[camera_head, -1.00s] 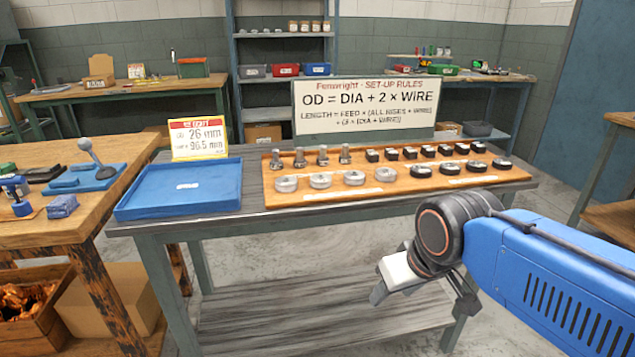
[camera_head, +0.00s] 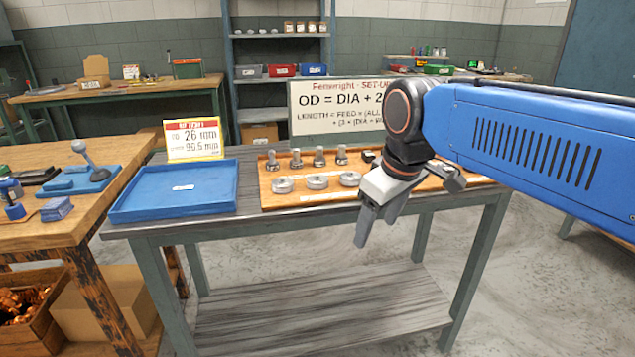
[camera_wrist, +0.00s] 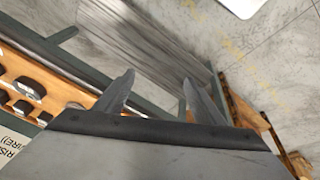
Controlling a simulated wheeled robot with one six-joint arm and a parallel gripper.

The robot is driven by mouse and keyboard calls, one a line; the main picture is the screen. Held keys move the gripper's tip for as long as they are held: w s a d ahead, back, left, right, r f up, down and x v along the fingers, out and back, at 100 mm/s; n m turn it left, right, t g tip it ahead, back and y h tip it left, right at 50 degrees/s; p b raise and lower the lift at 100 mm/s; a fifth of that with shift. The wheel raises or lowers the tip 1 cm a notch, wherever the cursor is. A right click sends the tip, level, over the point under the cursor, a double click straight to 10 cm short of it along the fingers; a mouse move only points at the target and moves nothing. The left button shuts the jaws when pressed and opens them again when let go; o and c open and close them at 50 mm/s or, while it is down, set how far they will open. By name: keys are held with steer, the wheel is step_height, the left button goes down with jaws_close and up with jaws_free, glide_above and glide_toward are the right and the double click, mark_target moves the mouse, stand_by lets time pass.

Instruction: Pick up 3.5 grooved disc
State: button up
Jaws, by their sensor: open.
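Silver grooved discs (camera_head: 317,182) stand in the front row of the wooden rack (camera_head: 285,201) on the grey table, at its left part. The rack's right part is hidden behind my arm in the head view. In the wrist view dark round pieces (camera_wrist: 29,88) sit on the rack at the left edge. I cannot read which disc is the 3.5 one. My gripper (camera_head: 374,229) is open and empty, in front of the rack near the table's front edge, pointing down. Its two fingers (camera_wrist: 158,80) also show apart in the wrist view, with nothing between them.
Upright metal pegs (camera_head: 319,157) stand in the rack's back row. A rules board (camera_head: 310,110) stands behind the rack, partly covered by my arm.

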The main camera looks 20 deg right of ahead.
steer(key=w+a+r+n+g, duration=0.25)
steer(key=w+r+n, duration=0.35)
steer(key=w+r, duration=0.55)
step_height(320, 180, up, 8)
steer(key=r+n, duration=0.1)
steer(key=n, duration=0.5)
glide_above(317, 177)
steer(key=shift+g, duration=0.45)
step_height(317, 177, down, 18)
steer(key=shift+r, duration=0.1)
steer(key=c, duration=1.4)
steer(key=shift+o, duration=0.2)
